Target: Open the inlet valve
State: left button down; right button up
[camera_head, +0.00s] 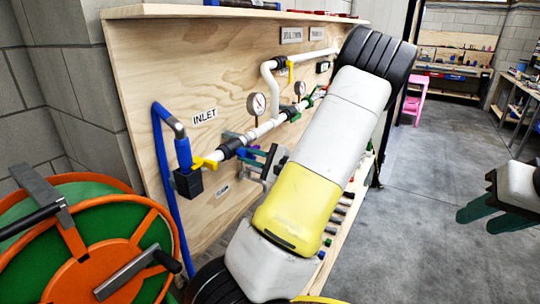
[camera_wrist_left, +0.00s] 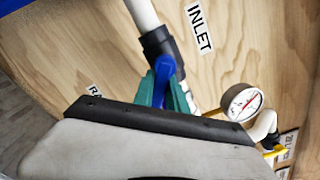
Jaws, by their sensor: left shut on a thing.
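On the plywood panel, the INLET label (camera_head: 204,116) sits above a white pipe with black fittings. A blue valve handle (camera_wrist_left: 165,75) stands beside a black fitting (camera_wrist_left: 157,42) near this label. My left gripper (camera_wrist_left: 164,90) is shut on the blue handle, with its green fingers on either side of it. In the head view this left gripper (camera_head: 266,158) is at the panel, partly hidden by my arm. A yellow handle (camera_head: 204,162) is on the same pipe further left. My right gripper (camera_head: 490,212) is at the right edge, its green fingers apart and empty, away from the panel.
A pressure gauge (camera_head: 257,104) stands on the pipe close to my left gripper. A blue hose (camera_head: 162,170) runs down the panel's left side. An orange and green reel (camera_head: 95,240) stands at the lower left. The grey floor (camera_head: 430,150) is open on the right.

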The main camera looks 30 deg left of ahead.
pick_arm(q)
jog(key=n, duration=0.3)
jog(key=shift+w+r+n, duration=0.25)
jog(key=shift+r+n, duration=0.1)
jog(key=shift+n, duration=0.05)
jog(key=shift+w+d+r+n, duration=0.1)
jog(key=shift+r+n, duration=0.15)
jog(key=shift+n, duration=0.7)
jog(key=shift+r+n, duration=0.2)
jog(key=shift+n, duration=0.75)
jog(key=c, duration=1.3)
grip_release()
jog(key=shift+c, duration=0.2)
jog(key=d, duration=0.7)
jog(key=shift+s+d, duration=0.35)
